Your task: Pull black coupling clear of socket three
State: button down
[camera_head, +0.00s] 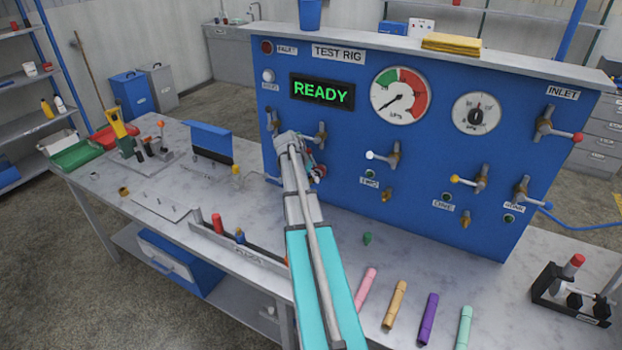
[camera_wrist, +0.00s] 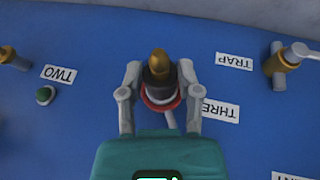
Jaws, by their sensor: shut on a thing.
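In the wrist view, a black coupling (camera_wrist: 160,91) with a pale band and a red ring stands between my fingers. A brass tip (camera_wrist: 158,62) shows at its upper end. My gripper (camera_wrist: 160,84) is shut on the coupling, one finger on each side. The panel label THREE (camera_wrist: 218,110) is beside it, partly covered by the right finger. I cannot tell whether the coupling is seated in socket three or apart from it. In the head view, my gripper (camera_head: 312,172) is close to the blue panel, and my arm hides most of the coupling.
The blue test rig panel (camera_head: 430,120) carries valve levers, gauges and a READY display (camera_head: 322,92). Socket two (camera_head: 386,194) is to the right of my gripper. Pink (camera_head: 366,289), tan, purple and mint tubes lie on the bench. A grey rack (camera_head: 240,252) stands left of my arm.

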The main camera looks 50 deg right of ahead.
jog(key=shift+s+a, duration=0.25)
jog(key=shift+a, duration=0.65)
dwell(1.5)
jog(key=shift+s+a, duration=0.25)
jog(key=shift+a, duration=0.6)
jog(key=shift+s+a, duration=0.2)
jog(key=shift+a, duration=0.65)
jog(key=shift+a, duration=0.2)
jog(key=shift+s, duration=0.1)
jog(key=shift+s+a+r+p, duration=0.25)
jog(key=shift+a+r+p, duration=0.45)
jog(key=shift+r+p, duration=0.05)
jog(key=shift+s+a+r+p, duration=0.2)
jog(key=shift+a+r+p, duration=0.5)
jog(key=shift+r+p, duration=0.05)
